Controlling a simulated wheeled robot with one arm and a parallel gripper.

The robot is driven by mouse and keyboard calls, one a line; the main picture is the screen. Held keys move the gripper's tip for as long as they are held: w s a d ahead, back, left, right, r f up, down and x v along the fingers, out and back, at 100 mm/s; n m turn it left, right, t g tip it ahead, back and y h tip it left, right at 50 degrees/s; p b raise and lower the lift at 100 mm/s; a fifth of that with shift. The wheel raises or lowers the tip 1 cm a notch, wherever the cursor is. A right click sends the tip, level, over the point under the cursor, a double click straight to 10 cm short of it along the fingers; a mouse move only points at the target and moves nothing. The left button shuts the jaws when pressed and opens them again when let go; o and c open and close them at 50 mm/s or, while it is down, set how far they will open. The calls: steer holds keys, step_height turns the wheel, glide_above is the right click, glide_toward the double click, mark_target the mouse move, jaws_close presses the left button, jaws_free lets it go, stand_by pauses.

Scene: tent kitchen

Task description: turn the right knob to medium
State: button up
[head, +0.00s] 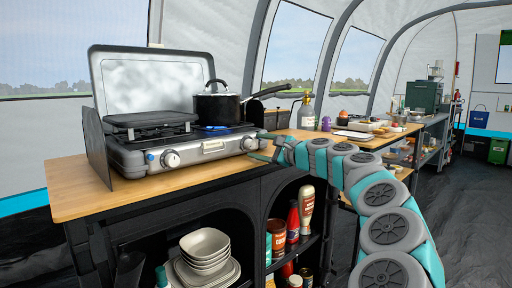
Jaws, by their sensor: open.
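The right knob (248,143) is a pale round knob on the front panel of the grey two-burner camp stove (131,160). Its exact turn position is too small to read. The left knob (171,158) sits farther left on the same panel. A black pot (217,108) with a lid stands on the right burner, and a blue flame (214,128) shows beneath it. My gripper (261,147) is open at the stove's right front corner, just right of the right knob. Whether the fingers touch the knob cannot be told.
A black griddle (151,118) lies over the left burner. The pot's long handle (270,91) sticks out to the right above my gripper. The wooden counter (78,190) has a narrow clear strip before the stove. Bowls (205,245) and bottles (305,210) sit on shelves below.

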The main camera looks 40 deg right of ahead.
steer(key=s, duration=0.6)
steer(key=shift+s+d, duration=0.15)
steer(key=shift+d, duration=0.2)
steer(key=shift+r, duration=0.1)
